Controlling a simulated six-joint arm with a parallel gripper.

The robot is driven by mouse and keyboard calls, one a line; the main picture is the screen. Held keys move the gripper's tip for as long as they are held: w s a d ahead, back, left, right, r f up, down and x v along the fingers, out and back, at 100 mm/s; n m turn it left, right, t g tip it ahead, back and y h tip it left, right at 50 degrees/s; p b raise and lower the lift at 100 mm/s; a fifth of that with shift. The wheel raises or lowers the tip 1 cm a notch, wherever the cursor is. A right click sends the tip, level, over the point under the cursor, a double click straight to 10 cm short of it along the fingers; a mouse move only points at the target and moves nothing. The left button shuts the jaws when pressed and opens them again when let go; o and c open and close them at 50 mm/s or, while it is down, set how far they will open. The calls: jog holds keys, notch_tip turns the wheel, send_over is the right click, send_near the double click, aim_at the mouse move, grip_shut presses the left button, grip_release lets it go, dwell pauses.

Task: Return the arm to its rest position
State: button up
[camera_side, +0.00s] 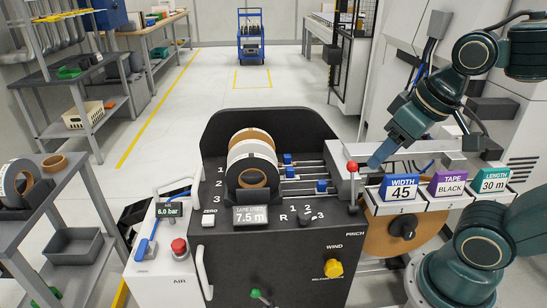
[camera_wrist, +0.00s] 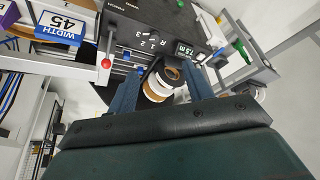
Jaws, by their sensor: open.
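My gripper (camera_side: 378,160) is at the right of the machine in the side view, pointing down and left, just above the label cards and close to the red-knobbed lever (camera_side: 352,168). In the wrist view its two blue fingers (camera_wrist: 162,80) stand apart with nothing held between them. The tape rolls (camera_side: 252,160) sit on the black machine, left of my gripper; they also show beyond the fingers in the wrist view (camera_wrist: 160,82). The side view cannot show the exact gap between fingertips and lever.
The WIDTH 45 card (camera_side: 402,188), TAPE BLACK card (camera_side: 447,184) and LENGTH 30 m card (camera_side: 490,181) stand right of the lever. A display reads 7.5 m (camera_side: 250,217). A shelf (camera_side: 60,215) stands left. A blue cart (camera_side: 251,38) is far back on open floor.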

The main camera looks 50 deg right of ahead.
jog(key=shift+s+a+r+n+t, duration=0.2)
jog(key=shift+s+a+n+t, duration=0.1)
jog(key=shift+s+a+n, duration=0.2)
dwell(0.8)
